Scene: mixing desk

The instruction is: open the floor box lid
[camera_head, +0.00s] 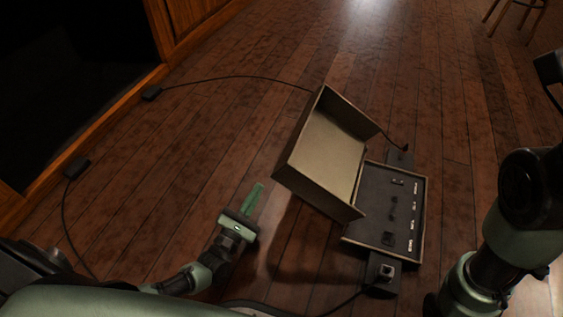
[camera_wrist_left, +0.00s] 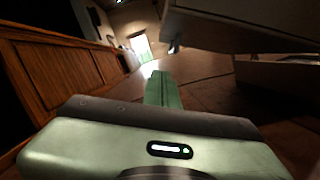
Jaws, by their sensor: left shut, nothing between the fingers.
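The floor box lid (camera_head: 323,155) is a deep tan cover with dark edges, swung up and tilted to the left of its base in the head view. The dark floor box base (camera_head: 372,208) lies on the wood floor with sockets and small parts showing inside. My left gripper (camera_head: 258,187) is shut and empty, just left of the lid and apart from it in the picture. In the left wrist view the shut green fingers (camera_wrist_left: 163,88) point forward, with the lid's underside (camera_wrist_left: 245,30) above and right of them. My right arm shows at the right, its gripper out of sight.
Black cables run over the floor from the box to plugs (camera_head: 152,93) by the wooden cabinet (camera_head: 185,25) at the left. A black connector (camera_head: 383,272) sits at the box's near edge. A wooden stool (camera_head: 515,15) stands far right. The floor beyond the box is clear.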

